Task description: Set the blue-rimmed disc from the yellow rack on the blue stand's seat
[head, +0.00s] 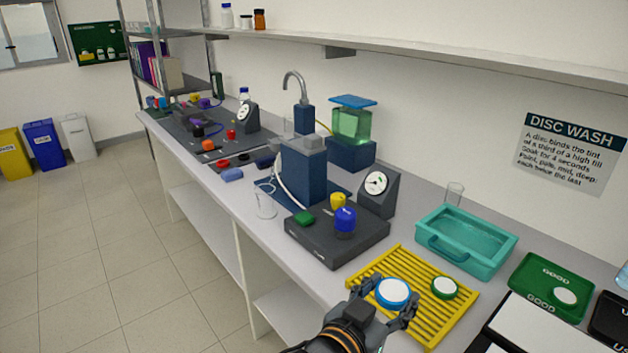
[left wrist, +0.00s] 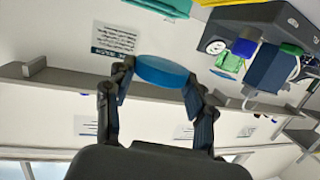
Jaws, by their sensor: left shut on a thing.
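My left gripper (head: 386,298) is shut on the blue-rimmed disc (head: 393,292), with one finger on each side of its rim. The disc's white face is up, in front of the yellow rack (head: 440,325) in the head view. In the left wrist view, the disc (left wrist: 165,72) sits between the fingertips and looks clear of the rack. A green-rimmed disc (head: 445,288) lies on the rack. A tall blue block stand (head: 303,172) with a grey top is farther back; I cannot make out its seat. My right gripper is not in view.
A dark base (head: 325,243) with green, yellow and blue knobs and a gauge (head: 377,184) lies between rack and blue block. A teal tray (head: 466,240) and green tray (head: 530,288) are to the right. A clear beaker (head: 265,204) stands near the front edge.

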